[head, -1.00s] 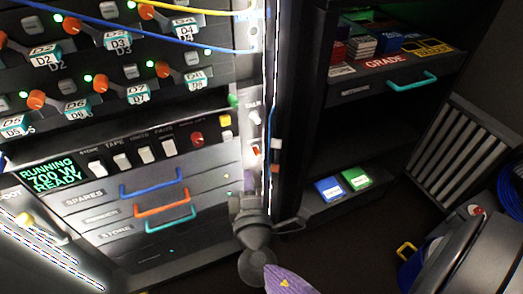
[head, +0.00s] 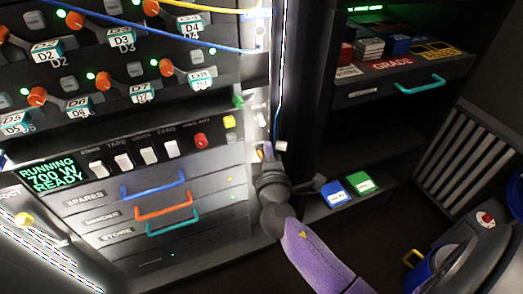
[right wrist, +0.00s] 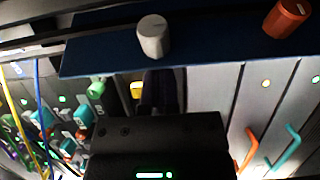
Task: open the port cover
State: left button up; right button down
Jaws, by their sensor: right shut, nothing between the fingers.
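I cannot tell for sure which part is the port cover. A flat dark blue panel (right wrist: 205,45) with a white knob (right wrist: 153,36) and an orange knob (right wrist: 286,18) crosses the right wrist view. In the head view the white knob (head: 282,146) shows at the rack's right edge. My right gripper (head: 266,155) is there, beside the panel front, its fingertips mostly hidden. In the right wrist view my right gripper (right wrist: 166,75) is shut and empty, its dark fingers just below the blue panel. Contact cannot be told. My left gripper is not in view.
Drawers with blue (head: 153,185), orange (head: 163,208) and teal handles (head: 172,223) lie left of my right gripper. A row of switches (head: 148,155) is above them. A dark shelf (head: 400,130) stands to the right. A blue cable (head: 277,120) hangs close by.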

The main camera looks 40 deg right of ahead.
aim_at(285, 150)
dwell(0.3)
jog(key=shift+s+d+n+t+y, duration=0.3)
jog(key=shift+n+y, duration=0.2)
jog(key=shift+y, duration=0.2)
jog(key=shift+s+d+n+t+y, duration=0.2)
jog(key=shift+s+n+t+y, duration=0.15)
jog(key=shift+n+y, duration=0.25)
jog(key=shift+s+d+n+t+y, duration=0.3)
jog(key=shift+n+t+y, duration=0.1)
jog(key=shift+y, duration=0.4)
jog(key=shift+s+d, duration=0.5)
jog(key=shift+d, duration=0.2)
